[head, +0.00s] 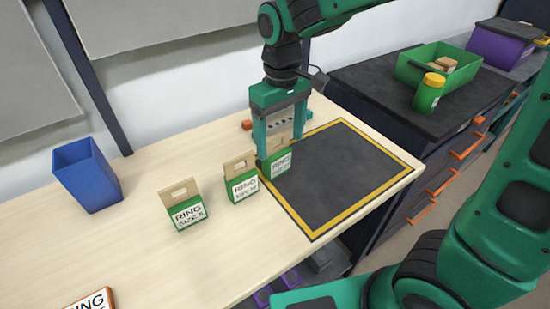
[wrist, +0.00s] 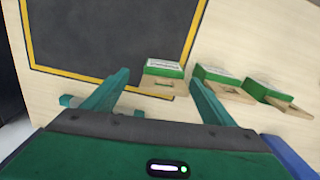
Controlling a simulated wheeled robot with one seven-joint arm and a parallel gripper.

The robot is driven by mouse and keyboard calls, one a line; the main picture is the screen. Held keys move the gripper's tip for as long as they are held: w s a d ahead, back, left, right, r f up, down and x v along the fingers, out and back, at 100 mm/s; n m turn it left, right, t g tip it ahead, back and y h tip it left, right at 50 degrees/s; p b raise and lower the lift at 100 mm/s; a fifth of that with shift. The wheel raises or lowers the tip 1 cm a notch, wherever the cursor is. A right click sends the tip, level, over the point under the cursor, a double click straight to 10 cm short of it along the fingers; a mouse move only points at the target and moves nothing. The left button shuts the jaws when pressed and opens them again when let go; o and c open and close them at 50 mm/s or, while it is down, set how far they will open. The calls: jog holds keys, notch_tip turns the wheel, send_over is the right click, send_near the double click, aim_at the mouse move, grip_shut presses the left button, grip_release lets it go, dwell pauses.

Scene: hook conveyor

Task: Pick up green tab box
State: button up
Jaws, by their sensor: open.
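Three green boxes with tan hanging tabs and white "RING SIZE" labels stand in a row on the light wooden table. The right-hand green tab box (head: 277,163) is at the left edge of the dark mat. The middle one (head: 241,185) and the left one (head: 186,212) stand on bare wood. My gripper (head: 281,153) is open and points down, its fingers around or just behind the right-hand box, partly hiding its tab. In the wrist view that box (wrist: 163,70) lies between the spread fingertips (wrist: 160,82); contact cannot be told.
A yellow-bordered dark mat (head: 340,180) covers the table's right end. A small orange block (head: 247,125) is behind my gripper. A dark counter at right holds a green bin (head: 440,64) and green jar (head: 428,95).

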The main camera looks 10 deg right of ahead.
aim_at(277, 161)
notch_tip(277, 161, down, 2)
jog(key=shift+f, duration=0.25)
jog(key=f, duration=0.3)
jog(key=shift+a+f, duration=0.4)
jog(key=shift+f, duration=0.65)
jog(key=shift+c, duration=0.3)
jog(key=c, duration=1.1)
notch_tip(277, 161, up, 10)
jog(key=shift+r, duration=0.1)
